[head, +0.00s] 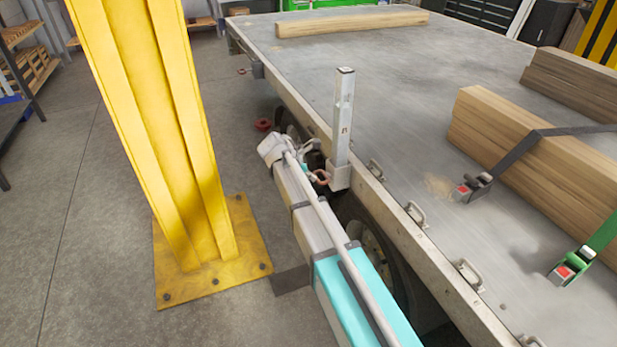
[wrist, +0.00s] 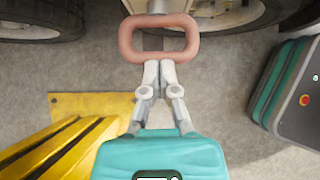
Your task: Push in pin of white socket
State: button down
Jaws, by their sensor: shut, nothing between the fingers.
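The white socket (head: 340,178) sits on the trailer's side edge in the head view, with an upright grey post (head: 344,115) standing in it. The pin's reddish loop handle (head: 320,178) sticks out from the socket's left side. In the wrist view the loop (wrist: 127,40) is large, near the top middle, with a pale part of the socket (wrist: 143,6) behind it. My gripper (wrist: 158,66) is shut and empty, its fingertips at the loop's lower bar. I cannot tell whether they touch it. In the head view my arm mostly hides the gripper. The pin's shaft is mostly hidden.
A yellow column (head: 165,130) on a bolted plate (head: 235,262) stands left of my arm. Trailer wheels (wrist: 30,20) are beyond the loop. The trailer deck (head: 330,75) carries timber beams (head: 540,165) and straps. Metal loops (head: 415,213) line its edge.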

jog(key=a+f+p+v, duration=0.1)
jog(key=p+v, duration=0.7)
jog(key=v, duration=0.5)
jog(key=shift+s+a+f+p, duration=0.15)
jog(key=shift+s+a+p, duration=0.2)
jog(key=shift+a+p, duration=0.05)
dwell(0.5)
